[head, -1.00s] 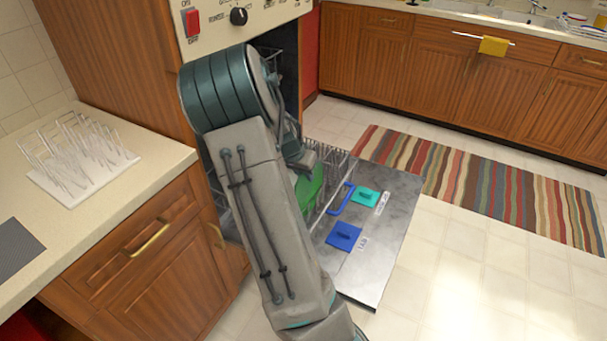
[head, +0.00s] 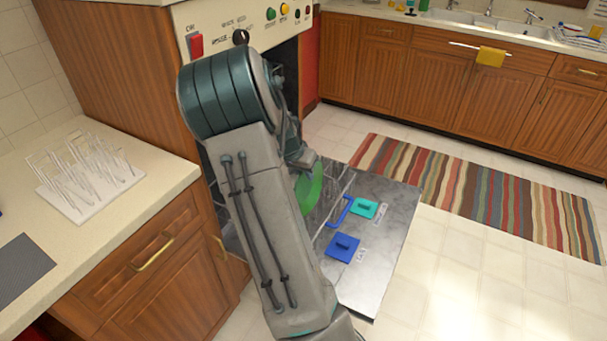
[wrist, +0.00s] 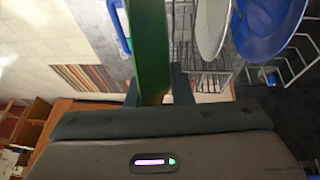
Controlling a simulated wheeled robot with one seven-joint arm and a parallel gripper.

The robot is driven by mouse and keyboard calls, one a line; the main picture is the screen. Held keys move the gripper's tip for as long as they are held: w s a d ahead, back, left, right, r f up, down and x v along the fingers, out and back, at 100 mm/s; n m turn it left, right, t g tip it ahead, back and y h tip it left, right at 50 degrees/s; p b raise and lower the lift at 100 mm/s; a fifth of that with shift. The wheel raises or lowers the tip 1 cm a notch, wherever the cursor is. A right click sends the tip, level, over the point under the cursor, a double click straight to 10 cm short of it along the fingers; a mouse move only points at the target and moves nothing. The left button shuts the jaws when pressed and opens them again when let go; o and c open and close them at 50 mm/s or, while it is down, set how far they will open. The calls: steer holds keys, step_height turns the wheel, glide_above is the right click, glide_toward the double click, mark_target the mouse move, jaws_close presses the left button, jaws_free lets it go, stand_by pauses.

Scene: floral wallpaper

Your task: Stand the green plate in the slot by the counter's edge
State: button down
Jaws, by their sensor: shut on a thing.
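The green plate (head: 313,191) is upright, seen partly behind my arm in the head view, over the open dishwasher's rack. In the wrist view the plate (wrist: 149,45) shows nearly edge-on between the two fingers. My gripper (wrist: 155,92) is shut on it; in the head view the gripper (head: 302,158) is mostly hidden by my arm.
The dishwasher door (head: 385,240) lies open, with a blue piece (head: 343,247) and a teal piece (head: 364,207) on it. In the wrist view a white plate (wrist: 211,25) and a blue plate (wrist: 268,25) stand beside the green one. A grey mat (head: 20,268) lies on the counter.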

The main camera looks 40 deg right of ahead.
steer(key=shift+r+p, duration=1)
steer(key=shift+r, duration=0.7)
